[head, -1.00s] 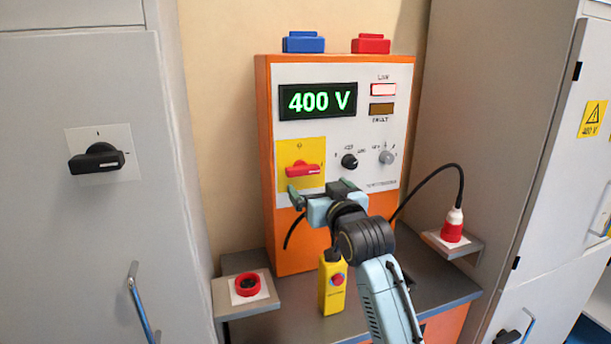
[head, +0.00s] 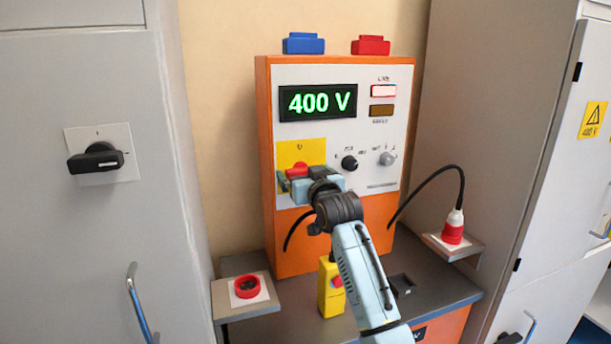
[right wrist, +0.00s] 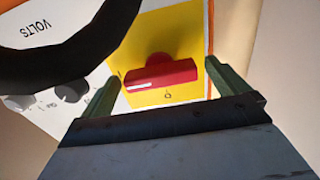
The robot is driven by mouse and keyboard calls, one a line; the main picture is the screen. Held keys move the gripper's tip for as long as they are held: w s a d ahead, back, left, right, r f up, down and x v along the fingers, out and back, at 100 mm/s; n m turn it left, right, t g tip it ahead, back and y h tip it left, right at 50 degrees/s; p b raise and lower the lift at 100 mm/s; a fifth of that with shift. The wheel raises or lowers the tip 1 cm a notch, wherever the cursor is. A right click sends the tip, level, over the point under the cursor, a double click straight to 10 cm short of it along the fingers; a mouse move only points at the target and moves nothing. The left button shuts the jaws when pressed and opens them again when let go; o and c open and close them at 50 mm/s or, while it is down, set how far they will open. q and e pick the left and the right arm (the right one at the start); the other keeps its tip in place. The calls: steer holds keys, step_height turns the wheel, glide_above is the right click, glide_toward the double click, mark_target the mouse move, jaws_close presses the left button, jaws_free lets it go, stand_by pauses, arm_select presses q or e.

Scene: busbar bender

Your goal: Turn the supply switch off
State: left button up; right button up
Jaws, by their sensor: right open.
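The red rotary switch (head: 298,169) sits on a yellow plate (head: 288,152) at the lower left of the orange-framed supply panel (head: 345,230). My right gripper (head: 300,184) is in front of it and hides its lower part. In the right wrist view, the red handle (right wrist: 160,75) lies across the space between the two green fingers of my right gripper (right wrist: 162,88). The fingers are open, one beyond each end of the handle, with visible gaps. A white mark shows on the handle's left part, and a "0" is printed beside it. My left gripper is not in view.
The display (head: 318,102) reads 400 V and the upper lamp (head: 383,91) is lit. A black knob (head: 349,162) is right of the switch. A yellow pendant box (head: 330,288) stands below. A black-handled switch (head: 96,158) is on the left cabinet.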

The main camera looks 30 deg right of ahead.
steer(key=c, duration=1)
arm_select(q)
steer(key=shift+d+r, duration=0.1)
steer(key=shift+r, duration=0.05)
